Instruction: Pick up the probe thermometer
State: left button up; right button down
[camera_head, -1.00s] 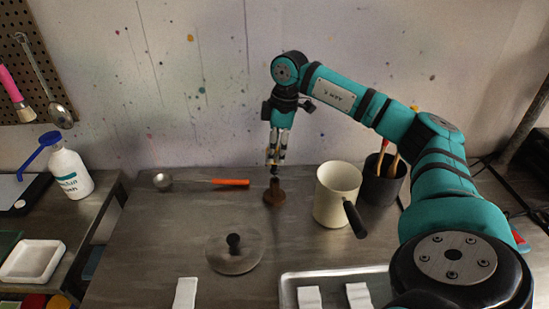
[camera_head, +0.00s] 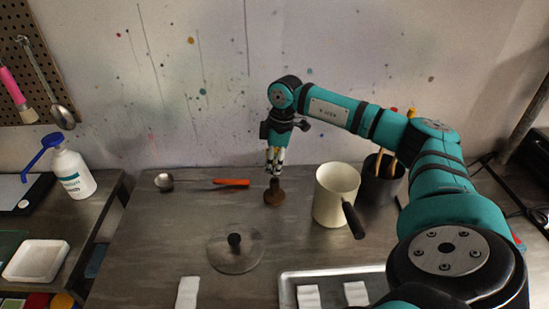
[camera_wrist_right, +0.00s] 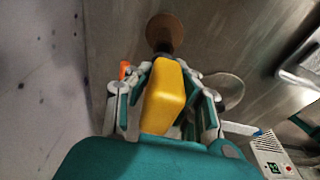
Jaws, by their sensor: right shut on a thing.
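The yellow body (camera_wrist_right: 163,97) between my right gripper's fingers appears to be the probe thermometer; it also shows small in the head view (camera_head: 275,157). My right gripper (camera_head: 275,168) is shut on it, pointing down just above a small brown stand (camera_head: 274,195). In the wrist view a dark upright part joins the brown round base (camera_wrist_right: 165,28) beyond the yellow body. I cannot tell whether the thermometer's lower end is in the stand. Its probe is hidden. My left gripper is not in view.
A cream pot (camera_head: 334,197) with a black handle stands right of the stand, before a dark cup (camera_head: 381,184) of brushes. A glass lid (camera_head: 230,258) lies in front. An orange-handled ladle (camera_head: 231,182) lies left. A metal tray (camera_head: 290,283) holds white cloths.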

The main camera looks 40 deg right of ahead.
dwell(0.3)
notch_tip(320, 180, up, 10)
jog(key=shift+f+b, duration=0.1)
jog(key=shift+b, duration=0.9)
